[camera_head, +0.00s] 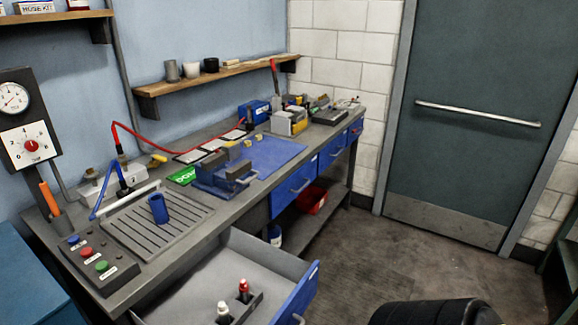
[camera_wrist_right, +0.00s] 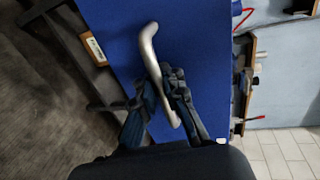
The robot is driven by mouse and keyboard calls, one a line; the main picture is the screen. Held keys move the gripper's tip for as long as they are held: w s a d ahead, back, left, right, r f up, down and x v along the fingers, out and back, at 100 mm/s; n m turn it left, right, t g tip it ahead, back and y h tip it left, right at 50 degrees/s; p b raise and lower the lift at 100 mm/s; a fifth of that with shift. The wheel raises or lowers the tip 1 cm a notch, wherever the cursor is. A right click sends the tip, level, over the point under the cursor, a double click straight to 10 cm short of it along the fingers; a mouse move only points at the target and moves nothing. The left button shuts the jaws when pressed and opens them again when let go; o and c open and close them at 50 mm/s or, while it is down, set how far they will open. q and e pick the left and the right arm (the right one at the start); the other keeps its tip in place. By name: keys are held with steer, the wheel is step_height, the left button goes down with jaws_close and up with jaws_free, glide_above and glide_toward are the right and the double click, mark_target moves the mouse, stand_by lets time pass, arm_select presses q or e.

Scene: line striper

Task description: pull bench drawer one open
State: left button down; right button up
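At the near end of the bench, a grey drawer (camera_head: 205,283) with a blue front (camera_head: 297,297) stands pulled out in the head view. A bit of its handle (camera_head: 298,319) shows at the bottom edge. A red-capped bottle (camera_head: 244,291) and a white bottle with a red cap (camera_head: 224,314) stand in it. In the right wrist view, my right gripper (camera_wrist_right: 168,88) has its fingers on both sides of a silver bar handle (camera_wrist_right: 149,47) on a blue front (camera_wrist_right: 118,25), and looks shut on it. The drawer number is not readable. My left gripper is not in view.
Two closed blue drawers (camera_head: 295,188) (camera_head: 333,150) sit farther along the bench. The bench top (camera_head: 230,212) holds a vise (camera_head: 226,172), a blue cup (camera_head: 158,208) and a button box (camera_head: 88,258). A dark rounded object (camera_head: 435,312) shows at the bottom.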

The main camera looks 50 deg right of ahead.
steer(key=shift+o, duration=1)
steer(key=shift+r, duration=0.1)
steer(key=shift+s, duration=0.15)
steer(key=v, duration=1.1)
steer(key=shift+s+d, duration=0.15)
steer(key=shift+s, duration=0.2)
